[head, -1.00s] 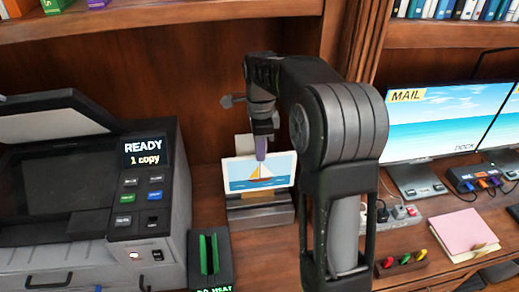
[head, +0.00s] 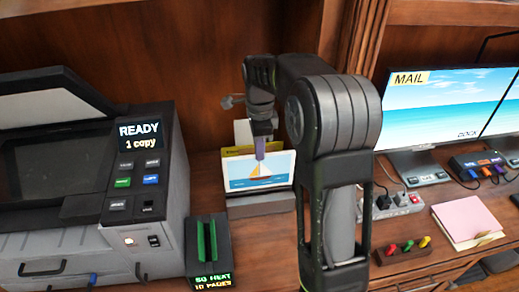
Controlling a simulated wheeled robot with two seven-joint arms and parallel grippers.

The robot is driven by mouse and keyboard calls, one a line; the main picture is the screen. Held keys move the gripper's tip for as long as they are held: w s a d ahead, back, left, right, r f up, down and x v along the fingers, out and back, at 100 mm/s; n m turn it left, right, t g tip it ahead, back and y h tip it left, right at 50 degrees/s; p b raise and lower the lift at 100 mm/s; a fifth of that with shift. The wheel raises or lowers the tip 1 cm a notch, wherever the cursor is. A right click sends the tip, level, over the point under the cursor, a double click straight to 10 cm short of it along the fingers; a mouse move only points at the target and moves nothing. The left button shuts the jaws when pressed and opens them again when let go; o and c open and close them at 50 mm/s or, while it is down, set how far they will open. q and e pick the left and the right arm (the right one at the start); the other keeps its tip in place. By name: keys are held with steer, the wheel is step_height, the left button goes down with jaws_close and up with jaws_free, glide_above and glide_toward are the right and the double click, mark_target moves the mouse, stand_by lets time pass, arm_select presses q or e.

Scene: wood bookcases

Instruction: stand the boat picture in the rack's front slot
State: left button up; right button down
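The boat picture (head: 240,172), a white-edged card with a sailboat on blue sea, stands almost upright at the grey rack (head: 262,207). Its lower edge is at the rack's front part; I cannot tell whether it is seated in the front slot. My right gripper (head: 260,150) comes down from above, with a purple finger over the top middle of the picture, and looks shut on it. The far finger is hidden behind the picture. My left gripper is not in view.
A yellow-edged card (head: 236,151) and a white card (head: 243,132) stand behind the picture. A copier (head: 80,180) is to the left, with a small black stand with green uprights (head: 207,245) beside it. Monitors (head: 440,110), a power strip (head: 398,205) and a pink folder (head: 465,218) are to the right.

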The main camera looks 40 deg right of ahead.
mark_target(260, 171)
steer(key=shift+p, duration=0.8)
stand_by(1.4)
steer(key=shift+f+b, duration=2.6)
steer(key=shift+f, duration=1.7)
steer(key=c, duration=1.6)
jaws_free()
steer(key=shift+r, duration=0.2)
step_height(260, 171, up, 8)
steer(key=shift+f, duration=0.25)
